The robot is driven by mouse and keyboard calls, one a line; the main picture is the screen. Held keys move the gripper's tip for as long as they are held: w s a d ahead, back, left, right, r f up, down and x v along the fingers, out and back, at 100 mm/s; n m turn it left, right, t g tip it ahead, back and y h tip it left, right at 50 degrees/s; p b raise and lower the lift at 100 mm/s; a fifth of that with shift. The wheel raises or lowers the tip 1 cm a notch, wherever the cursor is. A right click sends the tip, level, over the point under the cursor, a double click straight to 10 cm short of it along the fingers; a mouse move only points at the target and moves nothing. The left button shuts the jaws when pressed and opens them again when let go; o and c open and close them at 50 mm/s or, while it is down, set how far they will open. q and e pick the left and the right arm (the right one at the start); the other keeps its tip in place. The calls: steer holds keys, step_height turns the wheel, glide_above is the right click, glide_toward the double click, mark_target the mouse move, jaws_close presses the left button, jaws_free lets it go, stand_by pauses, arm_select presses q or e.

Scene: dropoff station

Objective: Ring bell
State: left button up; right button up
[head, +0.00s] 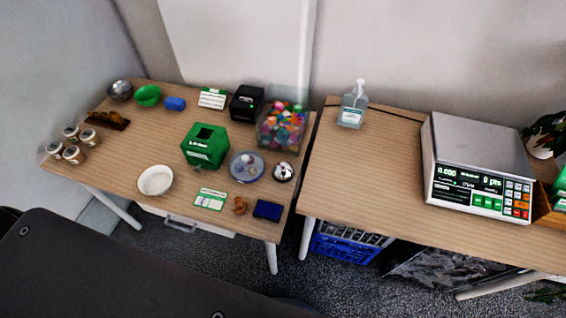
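A small silver call bell (284,171) with a dark base stands upright near the right edge of the left table (125,165). It sits just right of a round tray (236,158) holding small items. The clear bin of colourful pieces is behind it, and a dark blue pad is in front of it. Nothing touches the top of the bell. Neither of my grippers shows in the head view.
Near the bell are a green box (205,146), a clear bin (268,139), a white bowl (155,180), a green-white card (210,199) and a blue pad (268,210). The right table (365,170) holds a sanitizer bottle (353,107) and a scale (478,150). Crates lie beneath.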

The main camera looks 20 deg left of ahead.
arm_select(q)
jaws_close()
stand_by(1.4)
